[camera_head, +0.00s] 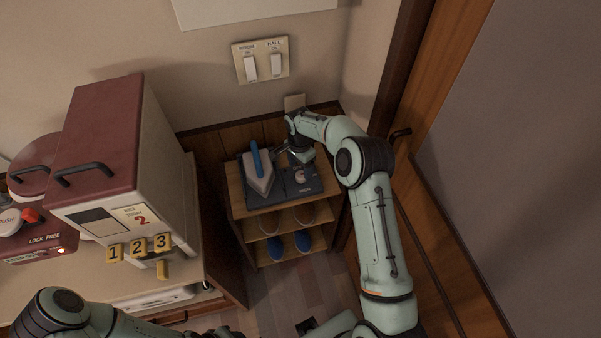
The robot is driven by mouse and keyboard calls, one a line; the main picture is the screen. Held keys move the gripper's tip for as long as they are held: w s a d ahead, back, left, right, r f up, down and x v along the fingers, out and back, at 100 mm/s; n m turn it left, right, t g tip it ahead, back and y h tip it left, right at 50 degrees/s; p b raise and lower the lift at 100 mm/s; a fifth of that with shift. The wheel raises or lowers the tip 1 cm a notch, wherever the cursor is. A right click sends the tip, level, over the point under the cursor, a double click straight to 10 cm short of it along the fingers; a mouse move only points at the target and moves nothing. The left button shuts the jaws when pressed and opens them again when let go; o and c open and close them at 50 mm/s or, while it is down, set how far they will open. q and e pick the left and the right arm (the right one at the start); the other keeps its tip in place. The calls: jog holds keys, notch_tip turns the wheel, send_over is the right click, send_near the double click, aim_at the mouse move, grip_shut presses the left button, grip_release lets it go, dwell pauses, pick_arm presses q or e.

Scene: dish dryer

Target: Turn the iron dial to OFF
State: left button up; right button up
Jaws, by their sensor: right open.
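The iron (259,175) has a light soleplate and a blue handle and stands on a dark mat (263,200) on top of a small wooden shelf. The dial (299,175) is a small pale round knob on a dark panel to the right of the iron. Its setting is too small to read. My right gripper (286,150) reaches in above the panel, just behind the dial and beside the iron. It is open and looks empty, apart from the dial. My left arm (75,315) shows at the bottom left, but its gripper is out of view.
A red-topped dish dryer (110,140) with numbered yellow keys stands on the counter at left. A wall switch plate (261,60) is above. A wooden door (450,210) bounds the right side.

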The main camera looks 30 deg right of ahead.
aim_at(301, 175)
pick_arm(q)
jog(key=shift+w+r, duration=0.1)
pick_arm(e)
jog(key=shift+f, duration=2)
jog(key=c, duration=1.1)
jog(key=shift+o, duration=0.2)
